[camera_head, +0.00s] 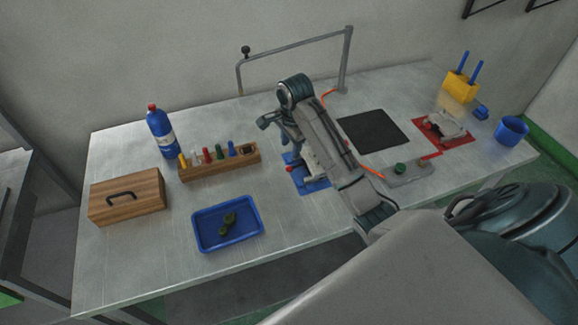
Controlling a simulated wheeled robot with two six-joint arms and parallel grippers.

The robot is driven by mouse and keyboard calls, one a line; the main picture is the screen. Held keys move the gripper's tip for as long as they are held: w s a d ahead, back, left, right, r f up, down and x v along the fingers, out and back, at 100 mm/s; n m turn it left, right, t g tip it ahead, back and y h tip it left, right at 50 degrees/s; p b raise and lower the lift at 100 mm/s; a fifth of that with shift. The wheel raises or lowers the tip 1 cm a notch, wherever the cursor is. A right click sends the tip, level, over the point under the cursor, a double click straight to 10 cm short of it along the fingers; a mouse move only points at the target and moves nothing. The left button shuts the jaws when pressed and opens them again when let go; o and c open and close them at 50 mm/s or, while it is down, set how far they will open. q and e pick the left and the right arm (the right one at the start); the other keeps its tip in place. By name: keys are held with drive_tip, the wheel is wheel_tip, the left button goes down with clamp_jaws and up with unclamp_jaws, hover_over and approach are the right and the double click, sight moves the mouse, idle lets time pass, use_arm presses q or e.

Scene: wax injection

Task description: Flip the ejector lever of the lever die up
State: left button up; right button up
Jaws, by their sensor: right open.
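A die (312,171) sits on a blue mat (315,187) near the middle of the table, largely hidden behind my right arm. A small red knob (289,168) shows at its left side, and it looks like the end of the ejector lever. The lever itself is too small and too covered to tell its angle. My right gripper (280,131) is open and appears above and behind the die, close to the knob in the picture. I cannot tell whether it touches anything. My left gripper is out of view.
A wooden rack (220,171) of coloured tools, a blue bottle (161,133), a wooden box (127,195) and a blue tray (228,242) stand left. A metal frame (296,43) rises behind. A black mat (373,131), a red mat (463,137) and a green-button box (407,174) lie right.

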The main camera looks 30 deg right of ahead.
sight(289, 167)
drive_tip(key=f+b, duration=0.6)
drive_tip(key=w+f+b, duration=0.1)
drive_tip(key=f+b, duration=0.2)
drive_tip(key=f, duration=0.1)
